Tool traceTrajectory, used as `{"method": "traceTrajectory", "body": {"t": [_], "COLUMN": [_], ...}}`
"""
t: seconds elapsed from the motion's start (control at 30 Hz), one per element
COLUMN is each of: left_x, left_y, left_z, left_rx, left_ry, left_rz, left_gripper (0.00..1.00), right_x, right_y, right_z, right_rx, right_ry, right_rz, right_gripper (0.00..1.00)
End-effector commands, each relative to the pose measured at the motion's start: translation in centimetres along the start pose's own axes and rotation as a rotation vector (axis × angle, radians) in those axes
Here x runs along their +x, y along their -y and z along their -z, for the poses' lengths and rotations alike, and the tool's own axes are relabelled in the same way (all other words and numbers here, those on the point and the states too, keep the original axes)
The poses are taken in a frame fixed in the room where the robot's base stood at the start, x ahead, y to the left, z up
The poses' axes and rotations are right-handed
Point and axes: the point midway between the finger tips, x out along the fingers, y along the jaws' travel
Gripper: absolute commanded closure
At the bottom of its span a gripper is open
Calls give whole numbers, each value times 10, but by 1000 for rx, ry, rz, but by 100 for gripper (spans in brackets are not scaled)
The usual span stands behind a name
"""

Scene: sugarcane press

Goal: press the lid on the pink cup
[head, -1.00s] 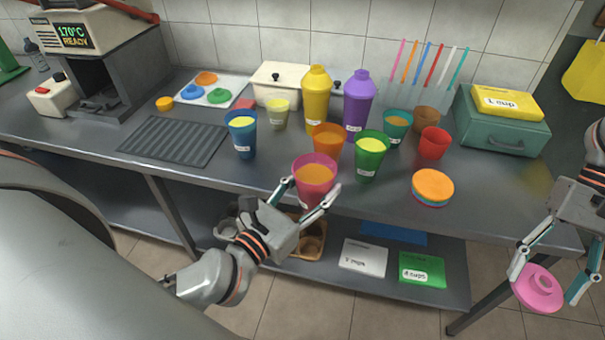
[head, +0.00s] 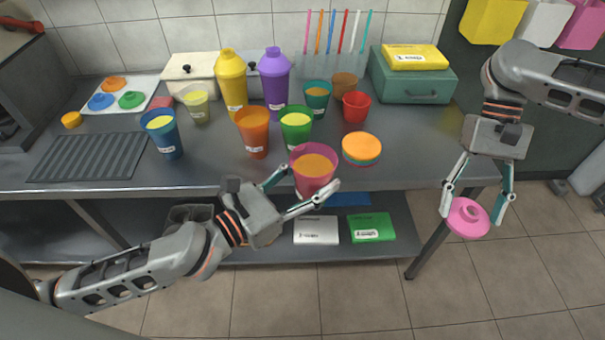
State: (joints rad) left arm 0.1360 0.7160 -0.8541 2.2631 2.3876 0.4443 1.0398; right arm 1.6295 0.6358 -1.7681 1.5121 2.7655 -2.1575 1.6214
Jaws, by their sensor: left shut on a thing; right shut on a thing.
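The pink cup (head: 313,180) holds an orange drink and has an open top. It is upright at the front edge of the counter. My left gripper (head: 302,192) is shut on the pink cup, with one finger on each side. The pink lid (head: 468,218) is a round disc with a raised knob. My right gripper (head: 477,208) is shut on the pink lid and holds it right of the counter, over the floor, apart from the cup.
Green (head: 296,127), orange (head: 253,133) and blue (head: 163,133) cups stand behind and left of the pink cup. A stack of round lids (head: 361,149) lies close on its right. The counter (head: 425,160) is bare further right.

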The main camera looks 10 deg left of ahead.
Motion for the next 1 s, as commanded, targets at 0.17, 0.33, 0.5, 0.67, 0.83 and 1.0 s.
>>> {"method": "traceTrajectory", "body": {"t": [0.17,0.33,0.5,0.67,0.83,1.0], "left_x": [1,1,1,1,1,1], "left_y": [2,1,1,1,1,1], "left_z": [-1,0,0,-1,-1,-1], "left_rx": [1,0,0,0,1,1], "left_ry": [2,-1,0,1,2,2], "left_rz": [7,6,6,6,5,6], "left_gripper": [90,90,90,90,90,90], "right_x": [0,0,-4,-17,-39,-63], "right_y": [0,0,6,27,63,106], "right_z": [0,0,0,2,2,-2], "right_rx": [0,0,-35,-184,-452,-778], "right_ry": [0,0,-1,-4,-5,-5], "right_rz": [0,0,-23,-115,-280,-478], "right_gripper": [44,44,44,44,44,44]}}
